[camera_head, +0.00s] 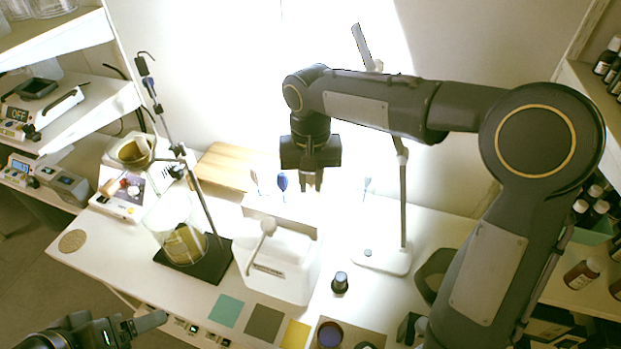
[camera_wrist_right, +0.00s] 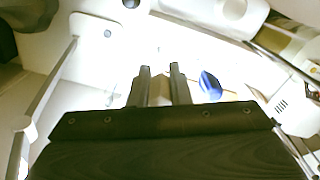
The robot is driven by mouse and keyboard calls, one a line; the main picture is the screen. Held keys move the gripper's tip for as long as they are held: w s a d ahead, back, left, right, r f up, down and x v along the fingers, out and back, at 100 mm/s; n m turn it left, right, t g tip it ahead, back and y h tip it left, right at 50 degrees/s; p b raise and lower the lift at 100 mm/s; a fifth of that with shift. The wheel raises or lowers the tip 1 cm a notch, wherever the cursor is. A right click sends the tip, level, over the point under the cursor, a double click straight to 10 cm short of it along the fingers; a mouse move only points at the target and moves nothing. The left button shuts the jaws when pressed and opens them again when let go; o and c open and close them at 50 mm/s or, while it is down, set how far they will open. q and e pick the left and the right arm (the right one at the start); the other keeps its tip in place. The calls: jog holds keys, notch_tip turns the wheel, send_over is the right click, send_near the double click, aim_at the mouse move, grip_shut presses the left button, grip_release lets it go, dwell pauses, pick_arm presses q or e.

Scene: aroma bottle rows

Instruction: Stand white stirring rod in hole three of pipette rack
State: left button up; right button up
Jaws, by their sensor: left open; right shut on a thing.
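My right gripper (camera_head: 311,184) points down above the back middle of the table. In the right wrist view its two fingers (camera_wrist_right: 161,72) are shut on a pale, narrow thing (camera_wrist_right: 160,93), likely the white stirring rod; its length is lost in glare. Below and around it is a pale, overexposed rack (camera_head: 285,209), probably the pipette rack. A blue-bulbed pipette (camera_head: 282,182) stands there just left of the gripper; the blue bulb also shows in the right wrist view (camera_wrist_right: 210,86). The rack's holes cannot be made out. My left gripper (camera_head: 140,325) is open at the lower left, empty and away from the rack.
A white lever device (camera_head: 277,262) stands in front of the rack. A stand with a glass beaker (camera_head: 178,228) is on the left, a white lamp base (camera_head: 382,258) on the right. Small dark bottle (camera_head: 340,283) and coloured squares (camera_head: 226,310) lie along the front.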

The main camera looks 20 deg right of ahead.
jog(key=shift+f, duration=0.2)
jog(key=shift+f+b, duration=0.75)
jog(key=shift+f, duration=0.1)
jog(key=o, duration=0.9)
jog(key=shift+r, duration=0.1)
jog(key=shift+r+p, duration=2.15)
jog(key=shift+r, duration=0.25)
jog(key=shift+r, duration=0.1)
